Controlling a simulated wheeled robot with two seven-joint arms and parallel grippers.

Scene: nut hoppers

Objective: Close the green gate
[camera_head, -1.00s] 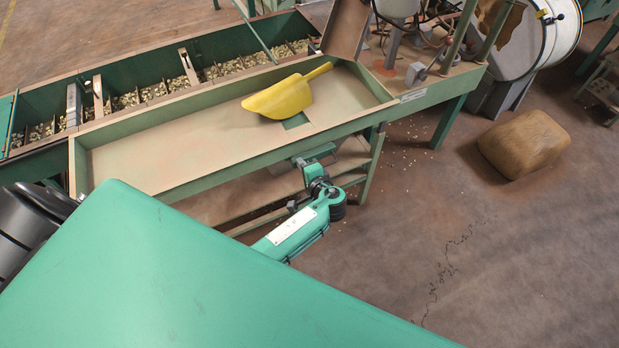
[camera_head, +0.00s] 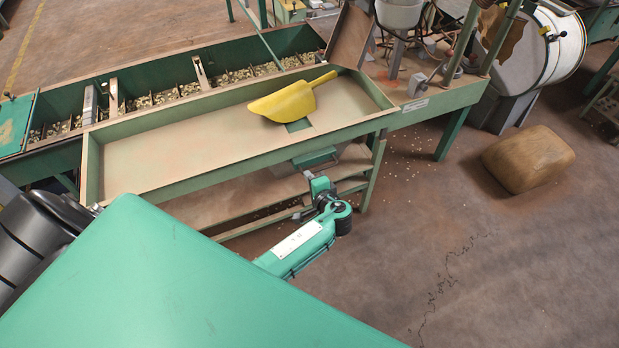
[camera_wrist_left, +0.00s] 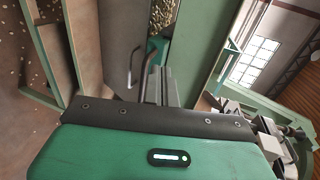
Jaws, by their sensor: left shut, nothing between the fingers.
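My left gripper (camera_head: 316,158) is at the front side of the long tray (camera_head: 150,165), at the end of my green arm. In the left wrist view its dark fingers (camera_wrist_left: 160,90) are shut and empty. A small green piece (camera_wrist_left: 157,48), probably the gate, shows just past the fingertips, beside dark bent handle bars (camera_wrist_left: 135,65). I cannot tell whether the fingers touch it or how far it stands open. In the head view this spot is hidden by the gripper and tray side. My right gripper is not in view.
A yellow scoop (camera_head: 285,102) lies in the tray. Behind it runs a green trough (camera_head: 60,165) holding nuts (camera_head: 165,95), with a teal panel (camera_head: 15,125) at its left end. A brown sack (camera_head: 528,160) lies on the floor at right. The floor in front is clear.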

